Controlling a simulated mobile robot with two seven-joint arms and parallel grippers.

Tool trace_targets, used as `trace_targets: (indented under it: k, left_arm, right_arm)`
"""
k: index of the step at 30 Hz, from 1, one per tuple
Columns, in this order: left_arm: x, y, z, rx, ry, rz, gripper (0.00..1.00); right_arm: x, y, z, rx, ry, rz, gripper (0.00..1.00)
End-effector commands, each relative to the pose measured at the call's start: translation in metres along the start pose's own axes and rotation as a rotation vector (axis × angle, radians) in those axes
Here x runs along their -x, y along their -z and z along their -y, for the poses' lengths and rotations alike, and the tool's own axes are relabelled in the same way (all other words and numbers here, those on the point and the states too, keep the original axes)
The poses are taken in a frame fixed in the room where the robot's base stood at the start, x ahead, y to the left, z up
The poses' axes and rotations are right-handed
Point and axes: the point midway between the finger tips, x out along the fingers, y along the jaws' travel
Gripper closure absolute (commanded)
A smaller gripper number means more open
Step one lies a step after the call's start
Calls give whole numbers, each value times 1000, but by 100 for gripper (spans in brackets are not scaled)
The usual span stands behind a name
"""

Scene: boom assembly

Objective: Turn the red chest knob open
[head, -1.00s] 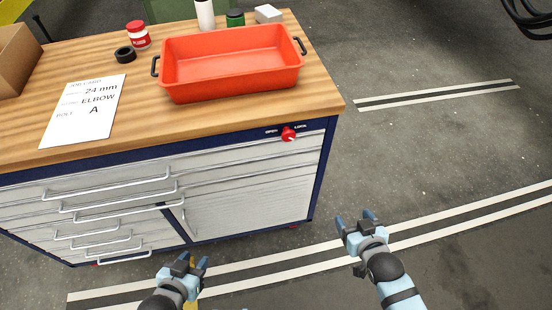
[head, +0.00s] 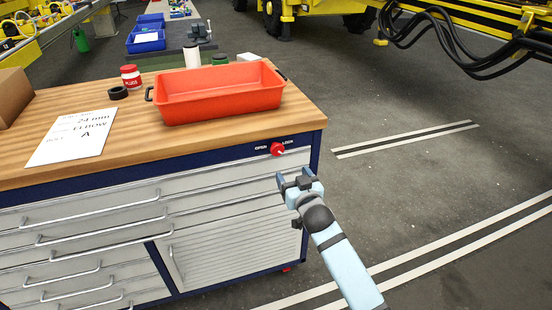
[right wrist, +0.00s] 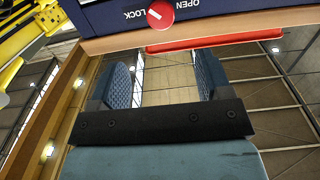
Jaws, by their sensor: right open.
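The red chest knob (head: 278,149) sits on the dark blue top band of the tool chest (head: 222,152), between the words OPEN and LOCK. Its white mark appears to lie toward the LOCK side. The knob also shows at the top of the right wrist view (right wrist: 160,14), beyond the fingertips. My right gripper (head: 294,177) is open and empty, just below and in front of the knob, apart from it. Its two fingers stand wide apart in the right wrist view (right wrist: 163,76). My left gripper is out of view.
An orange-red tray (head: 220,100) stands on the wooden top near the knob. Drawer handles (head: 110,230) stick out below. The floor at right is clear.

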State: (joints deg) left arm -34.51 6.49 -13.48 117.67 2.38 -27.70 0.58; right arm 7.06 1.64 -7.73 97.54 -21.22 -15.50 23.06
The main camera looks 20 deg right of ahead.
Motion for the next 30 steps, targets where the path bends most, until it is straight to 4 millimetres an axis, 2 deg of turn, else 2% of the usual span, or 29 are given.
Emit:
trace_targets:
  k: [9, 15, 21, 29, 30]
  left_arm:
    - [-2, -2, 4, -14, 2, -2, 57]
    - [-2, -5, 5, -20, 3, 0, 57]
    - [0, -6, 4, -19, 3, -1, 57]
    - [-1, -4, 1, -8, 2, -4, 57]
    - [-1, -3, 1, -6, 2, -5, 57]
  right_arm:
    - [-69, 0, 1, -1, 1, 0, 28]
    - [-101, 0, 1, -1, 0, 1, 28]
    - [-115, -1, 0, 0, 0, 2, 28]
    - [-116, -1, 0, 0, 0, 1, 28]
    - [-116, -1, 0, 0, 1, 1, 31]
